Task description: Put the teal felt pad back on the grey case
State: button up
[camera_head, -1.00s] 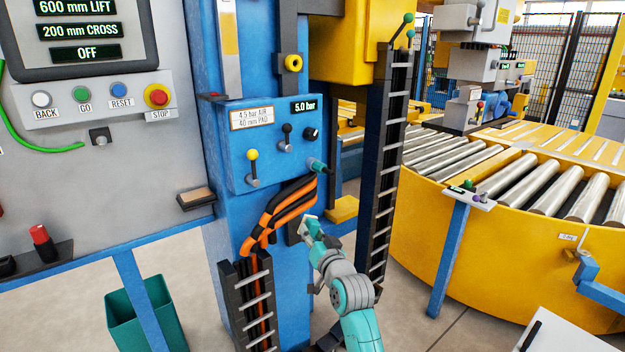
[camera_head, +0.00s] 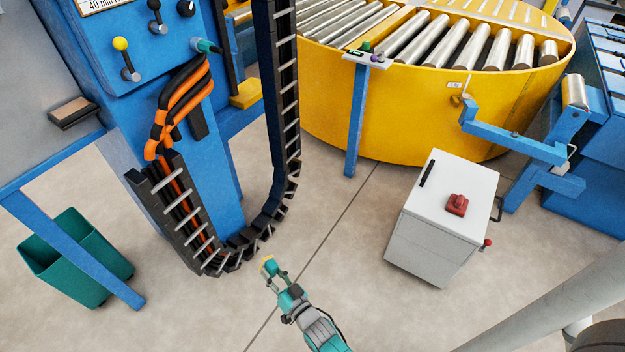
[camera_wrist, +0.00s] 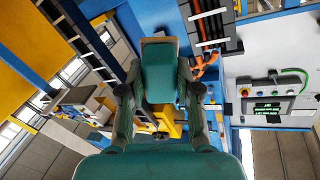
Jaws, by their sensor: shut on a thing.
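My gripper (camera_head: 272,270) shows in the head view at the bottom centre, over bare floor. It is shut on a small block with a tan end. In the wrist view the held piece, which looks like the teal felt pad (camera_wrist: 160,76), sits between the two fingers with a tan edge at its far end. A light grey box-like cabinet (camera_head: 432,246), which may be the grey case, stands on the floor to the right of my gripper, well apart from it. Its top carries a red block (camera_head: 457,204) and a dark handle.
A blue column with orange hoses (camera_head: 180,105) and a black cable chain (camera_head: 285,110) stand left of and behind my gripper. A teal bin (camera_head: 75,262) is at the left. A yellow roller turntable (camera_head: 400,115) is behind. Open floor lies between my gripper and the cabinet.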

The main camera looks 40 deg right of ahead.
aim_at(467, 177)
jog(key=l+z, duration=0.2)
jog(key=l, duration=0.6)
jog(key=l+z, duration=0.25)
jog(key=l, duration=0.6)
jog(key=l+z, duration=0.2)
jog(key=l, duration=0.6)
jog(key=i, duration=0.05)
